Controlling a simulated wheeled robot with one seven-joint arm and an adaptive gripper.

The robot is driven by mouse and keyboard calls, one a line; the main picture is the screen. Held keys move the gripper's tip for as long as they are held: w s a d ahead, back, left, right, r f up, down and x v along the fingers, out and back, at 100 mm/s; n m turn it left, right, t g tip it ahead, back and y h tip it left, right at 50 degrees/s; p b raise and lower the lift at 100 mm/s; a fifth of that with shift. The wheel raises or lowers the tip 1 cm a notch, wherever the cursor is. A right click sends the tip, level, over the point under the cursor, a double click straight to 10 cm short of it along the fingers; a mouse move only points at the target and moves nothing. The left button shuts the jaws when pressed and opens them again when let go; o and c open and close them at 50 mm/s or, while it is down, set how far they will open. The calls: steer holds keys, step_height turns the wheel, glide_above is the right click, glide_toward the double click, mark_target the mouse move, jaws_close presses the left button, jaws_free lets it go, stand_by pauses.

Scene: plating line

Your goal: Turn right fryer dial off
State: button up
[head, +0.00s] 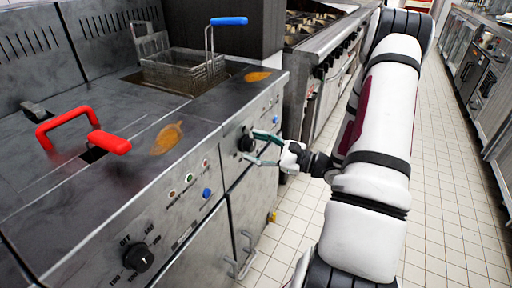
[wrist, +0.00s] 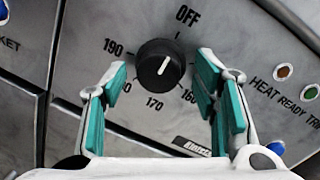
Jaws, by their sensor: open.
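The right fryer dial (head: 245,143) is a black knob on the front panel. In the wrist view the dial (wrist: 160,66) has a white line pointing up and slightly right, roughly at the tick under OFF. Numbers such as 190, 170 and 160 ring it, some partly covered by my fingers. My gripper (head: 262,148) reaches the panel from the right. In the wrist view the teal-padded fingers of my gripper (wrist: 161,75) are open, one on each side of the dial, with a visible gap on both sides.
The left fryer dial (head: 138,257) sits on the nearer panel. A wire basket with a blue handle (head: 228,21) stands in the far fryer. A red handle (head: 109,141) rises from the near fryer. A blue button (head: 207,192) is between the dials. The tiled floor (head: 450,240) is clear.

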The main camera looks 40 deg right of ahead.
steer(key=v, duration=1.1)
steer(key=shift+s+d, duration=0.2)
steer(key=shift+s, duration=0.1)
